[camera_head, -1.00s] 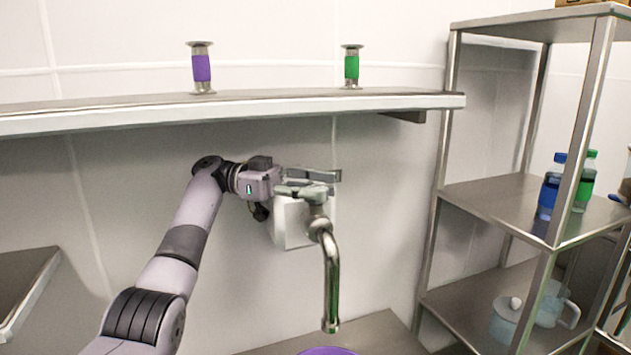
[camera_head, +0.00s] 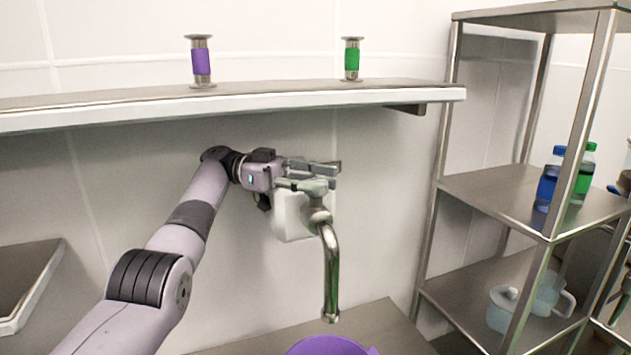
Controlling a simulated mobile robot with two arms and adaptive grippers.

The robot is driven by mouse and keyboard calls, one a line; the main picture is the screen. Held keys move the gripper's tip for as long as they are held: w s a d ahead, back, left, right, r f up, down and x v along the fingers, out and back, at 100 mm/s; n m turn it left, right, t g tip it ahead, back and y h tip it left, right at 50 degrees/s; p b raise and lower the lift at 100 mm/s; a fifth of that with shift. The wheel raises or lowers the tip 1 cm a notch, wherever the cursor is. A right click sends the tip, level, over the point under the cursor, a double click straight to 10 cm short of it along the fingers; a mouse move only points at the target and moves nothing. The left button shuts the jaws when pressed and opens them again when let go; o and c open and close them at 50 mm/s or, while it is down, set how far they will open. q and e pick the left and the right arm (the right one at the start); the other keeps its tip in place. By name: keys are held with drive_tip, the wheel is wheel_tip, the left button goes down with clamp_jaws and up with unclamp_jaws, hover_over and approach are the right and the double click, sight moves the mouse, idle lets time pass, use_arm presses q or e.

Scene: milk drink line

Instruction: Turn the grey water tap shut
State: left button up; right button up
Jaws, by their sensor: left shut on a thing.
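The grey water tap (camera_head: 331,262) is fixed to a pale block on the wall in the middle of the view. Its spout curves out and hangs down. Its grey lever handle (camera_head: 303,186) sits on top and points left. My left gripper (camera_head: 322,172) reaches in from the left at the height of the handle, with its fingers pointing right, and is shut on the handle. The fingers partly overlap the handle, so the exact contact is hard to see. No water stream is visible below the spout. My right gripper is out of view.
A purple container (camera_head: 326,347) stands below the spout on a metal surface (camera_head: 380,325). A wall shelf (camera_head: 270,98) runs above the arm, carrying a purple-banded and a green-banded metal piece. A metal rack (camera_head: 490,205) with bottles and a light-blue jug stands at the right.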

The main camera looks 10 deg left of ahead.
use_arm(q)
drive_tip(key=o, duration=0.8)
drive_tip(key=shift+f, duration=0.25)
drive_tip(key=shift+c, duration=0.2)
drive_tip(key=o, duration=0.4)
drive_tip(key=shift+r, duration=0.2)
drive_tip(key=shift+f, duration=0.1)
